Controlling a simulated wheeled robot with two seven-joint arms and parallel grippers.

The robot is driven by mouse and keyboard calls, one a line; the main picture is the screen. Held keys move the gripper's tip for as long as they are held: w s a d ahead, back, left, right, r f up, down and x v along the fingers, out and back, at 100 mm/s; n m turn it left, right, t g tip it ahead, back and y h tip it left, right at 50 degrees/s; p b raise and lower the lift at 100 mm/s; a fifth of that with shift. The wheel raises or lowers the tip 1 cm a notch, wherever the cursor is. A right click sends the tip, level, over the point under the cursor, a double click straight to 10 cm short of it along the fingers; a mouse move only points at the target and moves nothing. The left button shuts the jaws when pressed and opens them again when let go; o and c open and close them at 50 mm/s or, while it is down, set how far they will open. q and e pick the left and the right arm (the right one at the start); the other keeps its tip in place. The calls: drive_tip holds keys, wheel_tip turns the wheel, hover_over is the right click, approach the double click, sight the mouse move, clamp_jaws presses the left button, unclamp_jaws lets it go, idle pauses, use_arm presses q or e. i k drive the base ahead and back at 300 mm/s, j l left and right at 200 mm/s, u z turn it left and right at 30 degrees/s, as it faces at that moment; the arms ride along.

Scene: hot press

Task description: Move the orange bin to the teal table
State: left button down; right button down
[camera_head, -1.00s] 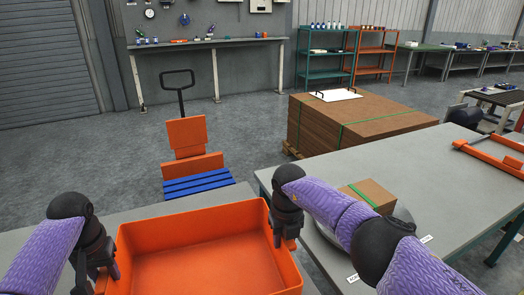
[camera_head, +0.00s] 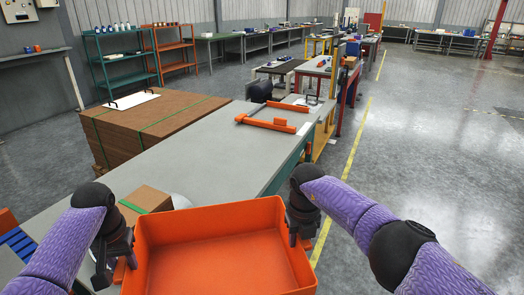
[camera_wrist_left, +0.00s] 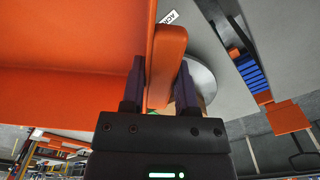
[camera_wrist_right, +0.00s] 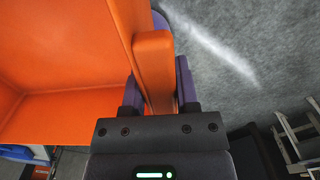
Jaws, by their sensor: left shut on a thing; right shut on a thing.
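The orange bin (camera_head: 215,218) is held in front of me, upright and empty as far as I see. My left gripper (camera_head: 118,268) is shut on its left side handle; the left wrist view shows the orange handle (camera_wrist_left: 166,65) between the fingers. My right gripper (camera_head: 297,232) is shut on its right side handle (camera_wrist_right: 153,70). The grey-topped table with teal legs (camera_head: 215,150) lies beyond the bin, and the bin hides its near part. I cannot tell whether the bin overlaps the table's edge.
A cardboard box (camera_head: 146,199) and a partly hidden round grey object (camera_head: 180,201) are on the near left of the table. An orange frame (camera_head: 275,123) lies at its far end. A brown board stack (camera_head: 150,120) stands left. The floor (camera_head: 430,150) right is open.

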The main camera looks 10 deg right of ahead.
sight(233, 156)
drive_tip(key=i+l+z, duration=0.6)
drive_tip(key=z, duration=0.2)
drive_tip(key=i+z, duration=0.35)
drive_tip(key=i+l+u, duration=0.1)
drive_tip(key=i+u, duration=0.25)
drive_tip(key=i+l+u, duration=0.35)
drive_tip(key=i, duration=0.2)
drive_tip(key=i+l+u, duration=0.3)
drive_tip(key=i, duration=0.15)
drive_tip(key=i+u, duration=0.2)
drive_tip(key=u, duration=0.25)
drive_tip(key=i+l+u, duration=0.1)
drive_tip(key=i+u, duration=0.15)
drive_tip(key=u, duration=0.2)
drive_tip(key=i+l+u, duration=0.15)
drive_tip(key=u, duration=0.3)
drive_tip(key=i+l+u, duration=0.2)
drive_tip(key=u, duration=0.25)
